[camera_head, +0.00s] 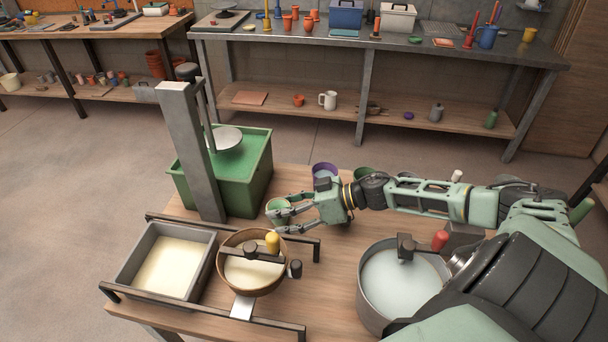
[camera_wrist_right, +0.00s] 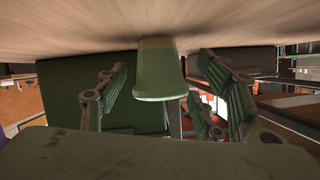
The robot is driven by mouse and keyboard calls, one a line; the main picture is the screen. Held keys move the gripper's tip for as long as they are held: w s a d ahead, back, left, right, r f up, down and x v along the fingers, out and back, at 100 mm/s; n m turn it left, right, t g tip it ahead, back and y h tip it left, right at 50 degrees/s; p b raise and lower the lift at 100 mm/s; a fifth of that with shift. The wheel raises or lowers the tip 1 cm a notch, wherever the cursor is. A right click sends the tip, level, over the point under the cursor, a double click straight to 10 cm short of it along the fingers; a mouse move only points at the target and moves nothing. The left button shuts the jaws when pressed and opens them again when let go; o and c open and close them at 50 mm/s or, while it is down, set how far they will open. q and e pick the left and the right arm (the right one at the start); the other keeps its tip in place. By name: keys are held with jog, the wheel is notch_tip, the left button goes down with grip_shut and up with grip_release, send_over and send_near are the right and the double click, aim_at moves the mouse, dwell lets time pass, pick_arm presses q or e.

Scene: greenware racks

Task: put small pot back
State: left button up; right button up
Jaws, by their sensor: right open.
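A small green pot (camera_head: 278,206) stands on the wooden table (camera_head: 222,215) near the green tank. My right gripper (camera_head: 279,220) reaches in from the right with its fingers around the pot. In the right wrist view, which looks upside down, the pot (camera_wrist_right: 160,75) sits between the spread fingers of my right gripper (camera_wrist_right: 163,88), with gaps on both sides. The gripper is open and does not hold it. A purple pot (camera_head: 324,169) and another green pot (camera_head: 364,174) stand behind my gripper, partly hidden. My left gripper is not in view.
A green tank (camera_head: 255,180) with a grey post (camera_head: 193,150) stands at the table's far left. A grey tray (camera_head: 133,262), a brown bowl (camera_head: 236,284) and a grey basin (camera_head: 372,310) of pale liquid stand in front. Benches line the back wall.

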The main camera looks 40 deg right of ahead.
jog(key=v, duration=0.6)
jog(key=shift+s+d, duration=0.2)
jog(key=shift+s, duration=0.1)
jog(key=shift+p+v, duration=0.85)
jog(key=shift+v, duration=1.5)
jog(key=shift+r, duration=0.1)
jog(key=shift+w+r, duration=0.1)
jog(key=shift+w, duration=0.05)
